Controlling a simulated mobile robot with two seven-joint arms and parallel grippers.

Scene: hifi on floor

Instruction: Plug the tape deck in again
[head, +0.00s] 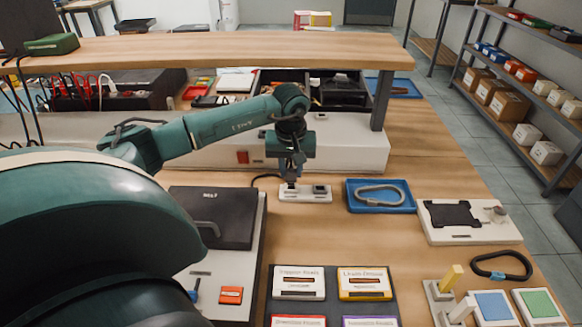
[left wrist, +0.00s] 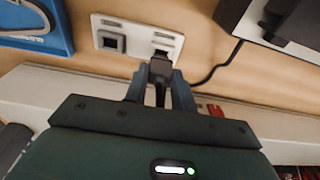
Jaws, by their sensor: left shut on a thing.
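A white socket plate (head: 318,195) with two sockets lies on the bench; it also shows in the left wrist view (left wrist: 133,38). My left gripper (head: 291,184) points down at the plate's left socket in the head view. In the left wrist view my left gripper (left wrist: 160,82) is shut on a black plug (left wrist: 159,66), whose front end meets the plate's right-hand socket there. I cannot tell how deep it sits. A black cable (left wrist: 219,67) curves away toward a dark-topped, light-sided unit (head: 210,212), possibly the tape deck. My right gripper is not in view.
A blue tray (head: 352,204) with a grey ring stands right of the plate. A long white housing (head: 345,145) and a raised wooden shelf (head: 230,46) lie behind. Labelled boxes (head: 299,282) stand in front. The bench between plate and boxes is clear.

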